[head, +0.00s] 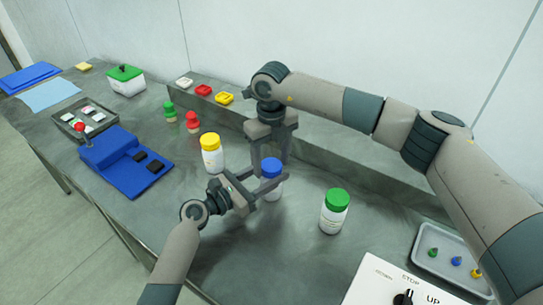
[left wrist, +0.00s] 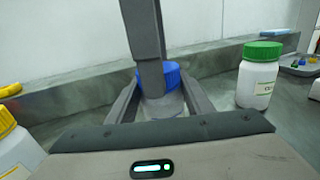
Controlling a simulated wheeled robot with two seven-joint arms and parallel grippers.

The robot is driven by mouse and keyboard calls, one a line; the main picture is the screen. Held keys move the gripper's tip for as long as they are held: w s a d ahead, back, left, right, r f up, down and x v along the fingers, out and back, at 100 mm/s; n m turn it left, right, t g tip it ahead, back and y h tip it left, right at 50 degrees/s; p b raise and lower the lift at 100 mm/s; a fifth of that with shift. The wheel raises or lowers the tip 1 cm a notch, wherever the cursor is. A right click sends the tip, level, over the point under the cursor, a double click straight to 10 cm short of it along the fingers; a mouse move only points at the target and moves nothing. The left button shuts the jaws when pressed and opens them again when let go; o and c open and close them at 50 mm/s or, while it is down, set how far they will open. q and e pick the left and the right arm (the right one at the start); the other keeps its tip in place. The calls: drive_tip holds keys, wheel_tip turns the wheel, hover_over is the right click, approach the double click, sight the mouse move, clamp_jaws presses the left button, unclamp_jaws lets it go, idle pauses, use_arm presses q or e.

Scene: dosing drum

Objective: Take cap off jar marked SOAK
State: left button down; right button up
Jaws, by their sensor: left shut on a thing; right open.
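A white jar with a blue cap (head: 271,165) stands on the bench; its label is hidden. My left gripper (head: 268,186) is shut on this jar's body from the left. My right gripper (head: 270,158) points down over the blue cap, open, with its fingers close to the cap's sides; I cannot tell whether they touch. In the left wrist view the blue cap (left wrist: 172,75) is partly hidden behind a right finger. A yellow-capped jar (head: 212,153) stands to the left and a green-capped jar (head: 334,211) to the right. I cannot read SOAK on any label.
A grey tray with small coloured pieces (head: 440,262) and a white panel with a knob (head: 390,288) lie at the right. Red and green pieces (head: 192,122), a blue fixture (head: 125,165) and a green-lidded box (head: 125,82) stand at the left. A raised ledge (head: 360,165) runs behind.

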drive_tip(key=c, duration=1.1)
drive_tip(key=shift+n, duration=1.7)
drive_tip(key=o, duration=1.2)
drive_tip(key=shift+r, duration=0.1)
drive_tip(key=shift+r, duration=2.2)
drive_tip(key=shift+c, duration=0.5)
